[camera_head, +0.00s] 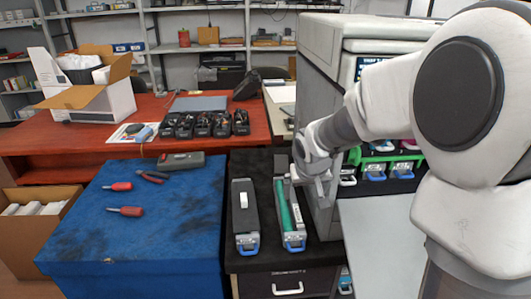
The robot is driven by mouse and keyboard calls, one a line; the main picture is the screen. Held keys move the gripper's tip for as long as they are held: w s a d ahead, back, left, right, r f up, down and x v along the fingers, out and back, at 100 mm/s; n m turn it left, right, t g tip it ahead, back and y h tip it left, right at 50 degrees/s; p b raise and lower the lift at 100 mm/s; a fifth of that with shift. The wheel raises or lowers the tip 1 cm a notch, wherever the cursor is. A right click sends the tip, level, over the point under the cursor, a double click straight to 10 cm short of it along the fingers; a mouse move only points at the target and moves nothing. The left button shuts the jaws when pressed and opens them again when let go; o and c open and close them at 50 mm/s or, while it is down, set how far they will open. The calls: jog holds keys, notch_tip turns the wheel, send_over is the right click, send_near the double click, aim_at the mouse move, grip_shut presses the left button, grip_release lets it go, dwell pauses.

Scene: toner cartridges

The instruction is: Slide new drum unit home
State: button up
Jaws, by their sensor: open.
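Two long drum units with blue handles lie side by side on the black top of a low cabinet. The left unit (244,212) has a dark grey cover with a white label. The right unit (288,210) shows a bright green drum along its length. Nothing visible marks which one is new. My gripper (296,178) is open, low at the right of the green drum unit's far end; I cannot tell whether it touches. The large grey printer (325,65) stands behind, its front bay partly hidden by my arm. Coloured cartridges with blue handles (375,172) show in the bay.
A blue cloth-covered bench (135,225) at left holds red screwdrivers (130,211), pliers (152,176) and a grey case. A red desk (80,140) behind carries several black cartridges (203,124) and an open carton (90,90). A pale surface (385,235) at right looks clear.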

jog(key=y+b, duration=0.1)
jog(key=b, duration=0.2)
send_near(291, 215)
jog(key=shift+x, duration=0.8)
jog(key=b+x, duration=0.5)
jog(key=x, duration=0.4)
jog(key=shift+w+f+b, duration=0.1)
jog(key=shift+f+b, duration=0.25)
jog(key=shift+b, duration=0.05)
jog(key=shift+c, duration=0.3)
grip_shut()
jog(key=shift+r, duration=0.15)
jog(key=shift+w+r+p, duration=0.1)
jog(key=shift+r+p, duration=2.55)
jog(key=shift+r, duration=0.8)
